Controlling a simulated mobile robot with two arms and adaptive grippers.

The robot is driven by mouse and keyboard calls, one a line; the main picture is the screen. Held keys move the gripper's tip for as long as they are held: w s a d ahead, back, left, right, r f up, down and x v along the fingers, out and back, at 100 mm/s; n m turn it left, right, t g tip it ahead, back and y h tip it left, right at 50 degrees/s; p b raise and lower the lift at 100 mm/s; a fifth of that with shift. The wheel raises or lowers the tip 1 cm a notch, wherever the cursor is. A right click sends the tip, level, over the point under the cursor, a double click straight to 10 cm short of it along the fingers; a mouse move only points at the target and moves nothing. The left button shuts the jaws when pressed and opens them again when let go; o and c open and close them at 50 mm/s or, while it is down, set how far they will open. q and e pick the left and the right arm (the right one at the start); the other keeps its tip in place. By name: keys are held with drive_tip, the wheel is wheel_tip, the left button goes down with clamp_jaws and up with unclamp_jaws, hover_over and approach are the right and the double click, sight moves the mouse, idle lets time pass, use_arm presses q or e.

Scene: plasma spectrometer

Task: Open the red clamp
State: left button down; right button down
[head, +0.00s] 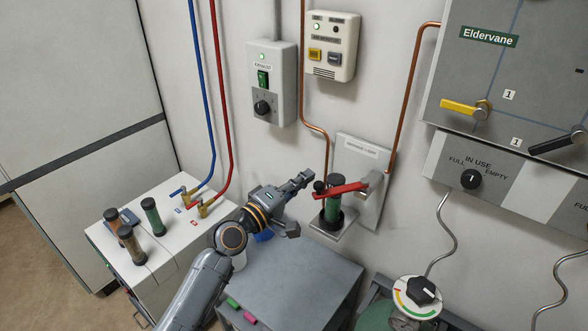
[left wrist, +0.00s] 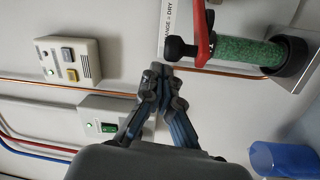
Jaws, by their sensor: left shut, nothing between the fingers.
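The red clamp (head: 342,189) is a red lever on a grey wall plate (head: 362,160). It lies across the upper part of an upright green-filled cartridge (head: 333,209) with dark end caps. In the left wrist view the red clamp (left wrist: 203,35) crosses the green cartridge (left wrist: 245,52) near its narrow dark end. My left gripper (head: 304,178) is shut and empty, just left of the clamp and cartridge, apparently without touching them. In the left wrist view its fingertips (left wrist: 161,72) meet below and left of the clamp. My right gripper is not in view.
A white bench (head: 110,225) at left holds several cartridges. A grey cabinet (head: 300,275) stands below the clamp. A copper pipe (head: 314,128) and wall boxes (head: 272,84) are above. A gas cylinder gauge (head: 416,295) is at lower right.

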use_arm(q)
drive_tip(key=shift+s+d+f, duration=0.15)
drive_tip(key=shift+s+d, duration=0.1)
drive_tip(key=shift+s, duration=0.1)
drive_tip(key=s+d+n+t+y+p, duration=0.1)
drive_tip(key=s+d+p, duration=0.2)
drive_tip(key=s+p, duration=0.3)
drive_tip(key=shift+d+y+p, duration=0.35)
drive_tip(key=shift+y, duration=0.05)
drive_tip(key=shift+a, duration=0.1)
